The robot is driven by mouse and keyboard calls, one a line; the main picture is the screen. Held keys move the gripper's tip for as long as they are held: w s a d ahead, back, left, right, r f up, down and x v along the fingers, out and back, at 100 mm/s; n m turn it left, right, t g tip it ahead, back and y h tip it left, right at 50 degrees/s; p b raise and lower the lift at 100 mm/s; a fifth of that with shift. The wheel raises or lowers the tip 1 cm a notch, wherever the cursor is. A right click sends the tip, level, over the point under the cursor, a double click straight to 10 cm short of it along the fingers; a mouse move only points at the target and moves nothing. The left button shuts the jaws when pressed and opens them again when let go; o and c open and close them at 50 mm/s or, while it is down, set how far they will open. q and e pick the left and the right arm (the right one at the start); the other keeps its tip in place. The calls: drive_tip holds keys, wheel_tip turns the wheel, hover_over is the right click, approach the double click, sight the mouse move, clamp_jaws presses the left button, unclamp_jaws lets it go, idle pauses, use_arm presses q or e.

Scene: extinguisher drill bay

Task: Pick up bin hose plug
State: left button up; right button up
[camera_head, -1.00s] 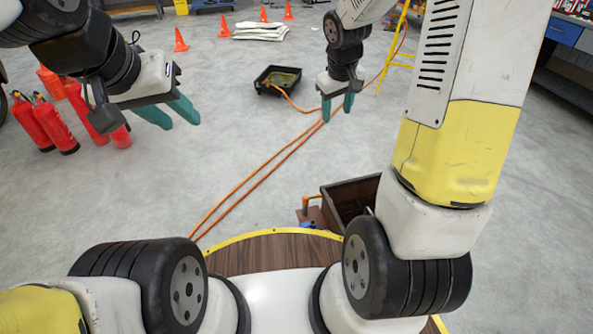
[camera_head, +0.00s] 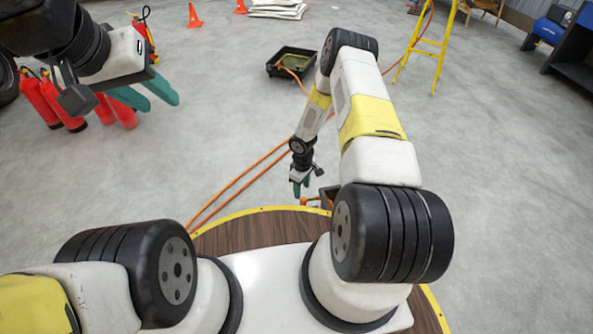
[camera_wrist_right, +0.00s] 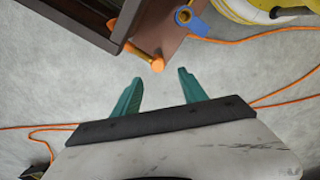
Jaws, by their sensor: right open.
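An orange peg-like piece with a rounded end (camera_wrist_right: 146,55), probably the bin hose plug, sticks out beside the brown bin (camera_wrist_right: 85,22) in the right wrist view. My right gripper (camera_wrist_right: 160,76) is open and empty, its teal fingertips just short of the orange end and not touching it. In the head view my right gripper (camera_head: 301,190) hangs low near the platform edge; the bin (camera_head: 327,194) is mostly hidden behind my right arm, with a bit of orange (camera_head: 309,201) beside it. My left gripper (camera_head: 152,97) is open and empty, high at the left.
A blue ring-ended piece (camera_wrist_right: 190,17) lies on the brown surface beside the orange piece. Orange hoses (camera_head: 240,180) cross the floor to a black tray (camera_head: 291,62). Red extinguishers (camera_head: 60,105) stand at the left, a yellow stepladder (camera_head: 428,45) at the back right.

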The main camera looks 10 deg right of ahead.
sight(304, 198)
drive_tip(key=f, duration=0.7)
drive_tip(key=shift+s+d+f, duration=0.15)
drive_tip(key=shift+d+f, duration=0.05)
drive_tip(key=shift+d, duration=0.2)
clamp_jaws()
